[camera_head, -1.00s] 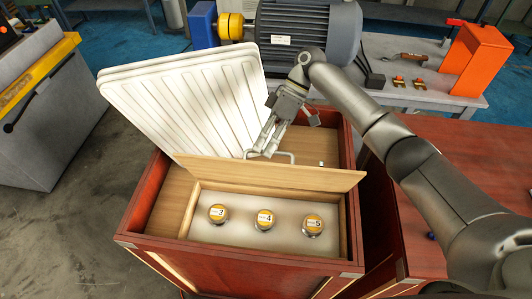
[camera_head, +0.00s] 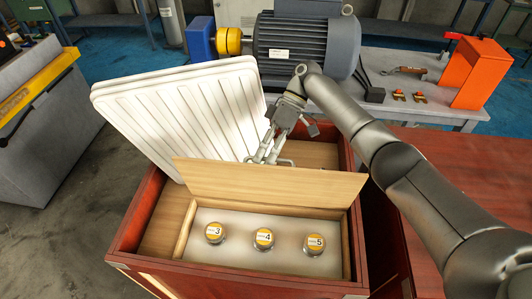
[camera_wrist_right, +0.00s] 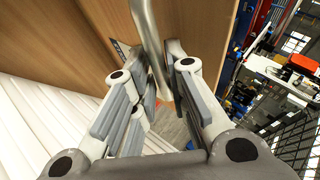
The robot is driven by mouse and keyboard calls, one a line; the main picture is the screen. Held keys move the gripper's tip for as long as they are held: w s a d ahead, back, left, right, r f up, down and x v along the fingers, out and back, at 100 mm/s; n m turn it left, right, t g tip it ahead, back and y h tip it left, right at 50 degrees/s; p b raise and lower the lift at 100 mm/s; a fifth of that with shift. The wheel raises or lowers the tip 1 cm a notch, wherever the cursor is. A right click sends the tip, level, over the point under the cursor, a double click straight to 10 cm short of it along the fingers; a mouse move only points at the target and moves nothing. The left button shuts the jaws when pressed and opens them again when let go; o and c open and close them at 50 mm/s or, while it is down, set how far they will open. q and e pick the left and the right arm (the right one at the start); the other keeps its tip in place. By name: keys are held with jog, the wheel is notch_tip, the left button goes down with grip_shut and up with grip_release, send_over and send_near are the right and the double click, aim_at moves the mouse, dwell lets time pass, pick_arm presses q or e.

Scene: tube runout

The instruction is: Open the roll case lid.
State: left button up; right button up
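The roll case lid (camera_head: 265,184) is a wooden panel, raised and standing steeply above the case (camera_head: 120,240). Its plain face is toward the head camera. A grey metal handle (camera_head: 286,162) is on its far side, mostly hidden behind the top edge. My right gripper (camera_head: 264,157) reaches down behind the lid. In the right wrist view the handle bar (camera_wrist_right: 148,30) runs between its closed-in fingers, against the wooden lid (camera_wrist_right: 205,25). My left gripper is out of view.
White ribbed panels (camera_head: 175,110) lean up at the back left of the case, close to my right gripper. A blue-grey motor (camera_head: 305,50) and an orange bracket (camera_head: 480,72) stand on a bench behind. A red-brown table (camera_head: 470,170) lies to the right.

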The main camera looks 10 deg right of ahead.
jog(key=shift+o, duration=1.1)
jog(key=shift+f, duration=0.5)
jog(key=shift+o, duration=0.6)
jog(key=shift+w, duration=0.25)
jog(key=v, duration=0.7)
jog(key=shift+r, duration=0.25)
jog(key=shift+w+d, duration=0.1)
jog(key=shift+d, duration=0.05)
